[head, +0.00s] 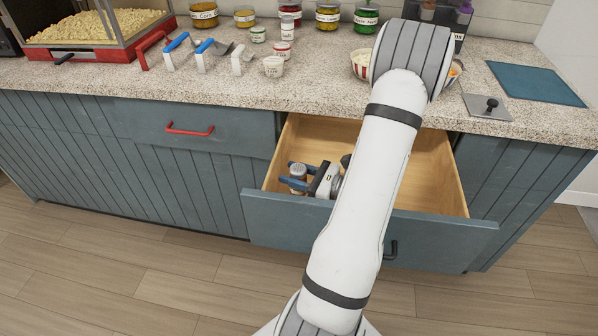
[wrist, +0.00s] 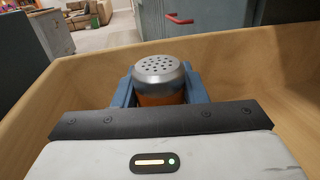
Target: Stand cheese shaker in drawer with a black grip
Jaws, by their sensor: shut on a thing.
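The cheese shaker (wrist: 162,72) has a silver cap with holes and an orange body. It stands upright between the blue fingers of my gripper (wrist: 161,92), which is shut on it. In the head view the shaker (head: 298,172) and my gripper (head: 297,179) are inside the open drawer (head: 437,170), near its left front part. The drawer has wooden inner walls, a blue-grey front and a black grip (head: 391,250). The shaker's lower part is hidden, so I cannot tell whether it touches the drawer floor. My arm covers the middle of the drawer.
A shut drawer with a red grip (head: 190,129) is to the left. The speckled counter (head: 330,102) above holds a popcorn machine (head: 95,30), scoops, small tubs and several jars. A blue mat (head: 537,83) lies at right. The drawer's right side looks clear.

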